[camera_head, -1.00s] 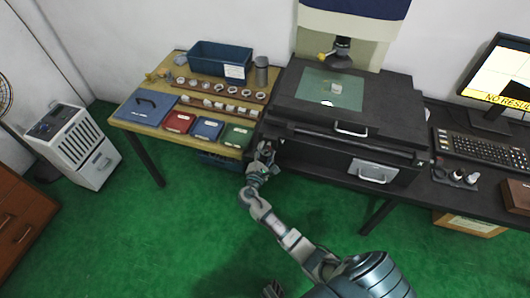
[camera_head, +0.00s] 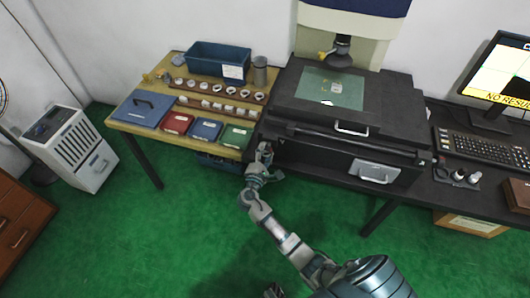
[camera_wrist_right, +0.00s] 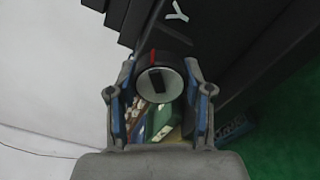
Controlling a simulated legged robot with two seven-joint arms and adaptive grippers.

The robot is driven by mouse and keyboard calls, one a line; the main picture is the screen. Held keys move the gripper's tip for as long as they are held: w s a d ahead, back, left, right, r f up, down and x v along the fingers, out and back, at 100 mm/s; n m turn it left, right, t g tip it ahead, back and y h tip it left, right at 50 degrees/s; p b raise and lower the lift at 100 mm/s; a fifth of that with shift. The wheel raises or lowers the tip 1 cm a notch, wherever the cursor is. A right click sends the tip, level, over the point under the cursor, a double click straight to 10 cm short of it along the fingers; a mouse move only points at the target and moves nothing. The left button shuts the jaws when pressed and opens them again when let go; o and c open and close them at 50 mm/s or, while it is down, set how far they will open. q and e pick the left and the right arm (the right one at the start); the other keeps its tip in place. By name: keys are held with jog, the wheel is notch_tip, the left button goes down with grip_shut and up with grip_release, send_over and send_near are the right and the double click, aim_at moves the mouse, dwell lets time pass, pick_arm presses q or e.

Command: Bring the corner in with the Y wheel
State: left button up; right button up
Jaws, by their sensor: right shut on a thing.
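The Y wheel (camera_wrist_right: 158,85) is a round knob with a pale face, a dark slot and a red mark on its dark rim. A white letter Y shows on the black machine above it in the right wrist view. My right gripper (camera_wrist_right: 160,76) is shut on the wheel, one finger on each side. In the head view my right gripper (camera_head: 264,156) is at the left end of the measuring machine (camera_head: 335,130), and hides most of the wheel. The glass stage (camera_head: 312,90) carries a small part (camera_head: 337,88) under the lens (camera_head: 342,48).
The monitor (camera_head: 512,70) at right shows bright and dark areas, green lines and a "NO RESULT" banner. A wooden table (camera_head: 188,134) with ring racks, coloured boxes and a blue bin (camera_head: 217,58) stands close left of my gripper. Green floor in front is open.

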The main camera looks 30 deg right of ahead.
jog(key=o, duration=1.2)
jog(key=shift+d+r, duration=0.1)
jog(key=shift+r, duration=0.05)
jog(key=shift+c, duration=0.2)
jog(key=v, duration=1.2)
jog(key=shift+w, duration=0.15)
